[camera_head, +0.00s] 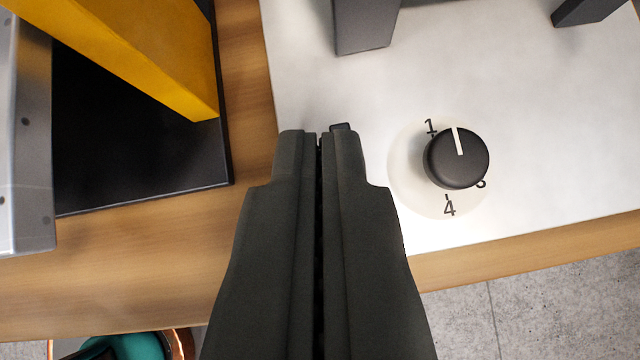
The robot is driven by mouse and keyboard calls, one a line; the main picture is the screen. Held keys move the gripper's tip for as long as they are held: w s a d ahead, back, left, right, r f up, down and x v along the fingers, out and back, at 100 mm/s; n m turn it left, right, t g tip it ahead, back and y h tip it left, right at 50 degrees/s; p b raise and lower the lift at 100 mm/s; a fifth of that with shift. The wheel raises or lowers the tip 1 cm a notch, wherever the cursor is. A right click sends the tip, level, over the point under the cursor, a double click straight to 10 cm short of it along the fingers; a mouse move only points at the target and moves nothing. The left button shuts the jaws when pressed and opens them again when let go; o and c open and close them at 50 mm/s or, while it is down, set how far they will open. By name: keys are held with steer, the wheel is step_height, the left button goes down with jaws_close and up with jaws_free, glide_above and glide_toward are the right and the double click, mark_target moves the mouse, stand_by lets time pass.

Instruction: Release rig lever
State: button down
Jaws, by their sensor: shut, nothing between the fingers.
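My gripper (319,135) points up the picture in the middle, its two dark fingers pressed together with nothing seen between them. It is over the left part of a white plate (330,90). The dial shows a 1, a 4 and a partly hidden figure. I cannot make out a clear lever.
A thick yellow part (140,45) stands over a black base (130,160) at the left, beside a grey metal block (25,140). Dark grey posts (362,25) rise at the top. The wooden table (130,265) ends at the bottom, above grey floor (540,300).

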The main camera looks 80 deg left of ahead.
steer(key=shift+s+d+f, duration=0.2)
steer(key=shift+d+f, duration=0.05)
steer(key=shift+f, duration=0.1)
stand_by(0.5)
